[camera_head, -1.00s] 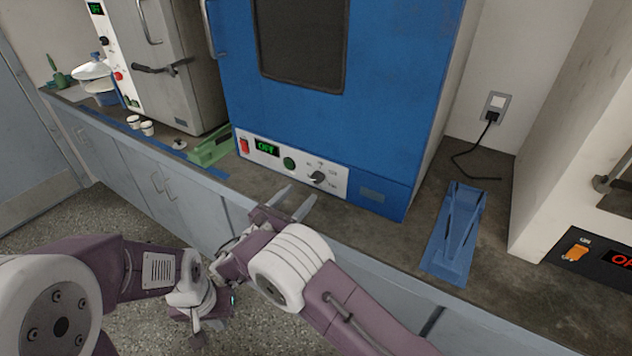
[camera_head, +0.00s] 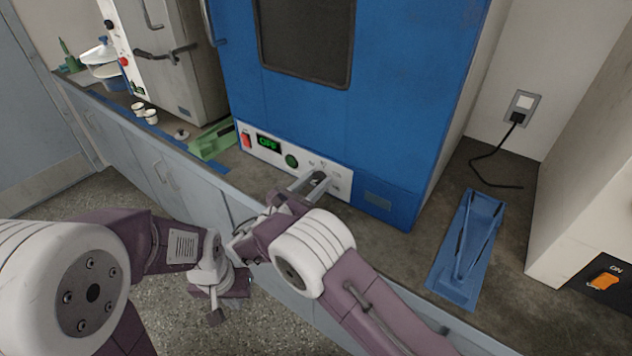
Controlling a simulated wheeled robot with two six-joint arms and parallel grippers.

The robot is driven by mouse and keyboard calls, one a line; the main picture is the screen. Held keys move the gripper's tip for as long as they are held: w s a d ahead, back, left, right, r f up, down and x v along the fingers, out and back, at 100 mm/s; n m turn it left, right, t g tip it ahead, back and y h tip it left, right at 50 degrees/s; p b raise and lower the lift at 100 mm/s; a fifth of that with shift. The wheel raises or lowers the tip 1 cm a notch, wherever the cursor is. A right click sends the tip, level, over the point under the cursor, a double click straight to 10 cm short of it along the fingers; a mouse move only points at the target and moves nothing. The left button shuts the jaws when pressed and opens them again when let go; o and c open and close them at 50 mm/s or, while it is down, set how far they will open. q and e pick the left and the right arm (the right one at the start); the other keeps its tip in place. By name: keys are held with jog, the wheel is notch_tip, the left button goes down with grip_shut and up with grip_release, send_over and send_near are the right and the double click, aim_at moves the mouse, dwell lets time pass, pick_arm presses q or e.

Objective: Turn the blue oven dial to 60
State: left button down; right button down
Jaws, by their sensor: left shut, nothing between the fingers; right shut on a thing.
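The blue oven (camera_head: 400,80) stands on the counter, with a white control panel (camera_head: 262,158) along its lower front. The oven dial (camera_head: 320,176) is a small grey knob at the right of that panel, with printed marks around it. My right gripper (camera_head: 311,184) is at the panel, its two fingers shut on the dial. The fingers partly cover the dial, and I cannot read its setting. The green display (camera_head: 268,143) reads OFF. My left gripper (camera_head: 216,311) is low in front of the cabinets, shut and empty, away from the oven.
A green button (camera_head: 291,161) and a red switch (camera_head: 246,140) are on the same panel. A green holder (camera_head: 213,142) stands left of the oven, a blue stand (camera_head: 467,250) to the right. A wall socket (camera_head: 521,106) has a black plug and cable.

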jog(key=m+b, duration=0.2)
jog(key=m, duration=0.1)
jog(key=shift+f, duration=0.2)
jog(key=m+b, duration=0.3)
jog(key=shift+m, duration=0.3)
jog(key=m+b, duration=0.4)
jog(key=shift+r+m+b, duration=0.2)
jog(key=shift+m+b, duration=0.2)
jog(key=shift+m, duration=0.3)
jog(key=shift+r, duration=0.1)
